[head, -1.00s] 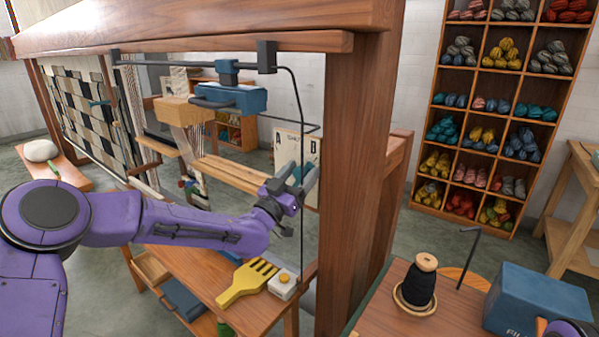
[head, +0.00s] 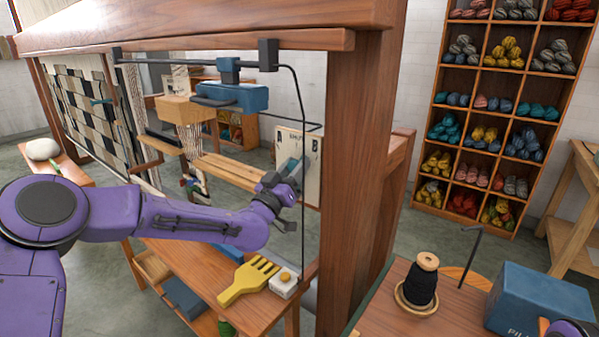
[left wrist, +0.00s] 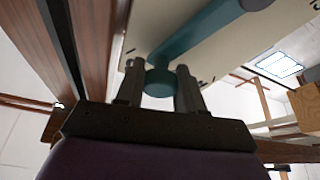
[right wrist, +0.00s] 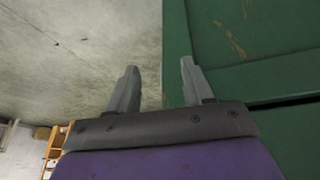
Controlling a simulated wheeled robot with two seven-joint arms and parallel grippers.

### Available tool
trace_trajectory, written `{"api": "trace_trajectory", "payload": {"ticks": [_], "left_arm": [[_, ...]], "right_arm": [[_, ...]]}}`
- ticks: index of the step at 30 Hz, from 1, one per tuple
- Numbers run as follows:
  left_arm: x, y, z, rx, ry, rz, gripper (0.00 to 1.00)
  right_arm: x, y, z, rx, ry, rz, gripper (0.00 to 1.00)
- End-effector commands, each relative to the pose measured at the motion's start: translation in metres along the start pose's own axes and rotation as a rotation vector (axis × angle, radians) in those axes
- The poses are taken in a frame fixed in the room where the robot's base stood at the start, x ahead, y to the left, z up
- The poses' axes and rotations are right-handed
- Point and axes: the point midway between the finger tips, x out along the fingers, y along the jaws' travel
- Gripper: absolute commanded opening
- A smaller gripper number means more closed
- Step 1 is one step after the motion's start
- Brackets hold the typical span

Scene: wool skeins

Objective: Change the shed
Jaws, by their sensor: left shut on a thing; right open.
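A pale panel (head: 313,170) lettered A and B hangs inside the right end of the wooden loom (head: 352,190). A teal lever (left wrist: 205,32) with a round knob (left wrist: 160,82) crosses the panel in the left wrist view. My left gripper (head: 290,186) is in front of the panel, shut on the lever's knob end, which sits between its fingers (left wrist: 160,85). The gripper partly hides the lever in the head view, so its exact setting is unclear. My right gripper (right wrist: 153,85) is open and empty, beside a green surface in its wrist view.
A yellow comb (head: 248,280) and a pale box with a button (head: 284,284) lie on the bench below my left arm. A black thread cone (head: 420,288) and a blue box (head: 538,303) stand at front right. A yarn shelf (head: 487,130) stands behind. A black rod (head: 303,215) hangs beside the gripper.

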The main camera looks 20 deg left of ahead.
Motion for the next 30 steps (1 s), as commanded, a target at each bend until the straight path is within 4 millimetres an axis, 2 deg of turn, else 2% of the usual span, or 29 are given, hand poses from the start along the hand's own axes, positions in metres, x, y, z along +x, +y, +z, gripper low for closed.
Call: {"api": "trace_trajectory", "payload": {"ticks": [9, 18, 30], "left_arm": [[0.004, -0.026, -0.011, -0.274, 0.0, -0.114, 0.0], [0.005, -0.052, -0.013, -0.517, 0.0, -0.215, 0.0], [0.004, -0.072, -0.01, -0.719, 0.0, -0.298, 0.0]], "right_arm": [[-0.004, 0.0, -0.002, 0.0, 0.0, 0.0, 0.51], [-0.01, 0.001, -0.004, 0.0, 0.0, 0.0, 0.51], [-0.014, 0.001, -0.006, 0.0, 0.0, 0.0, 0.51]]}}
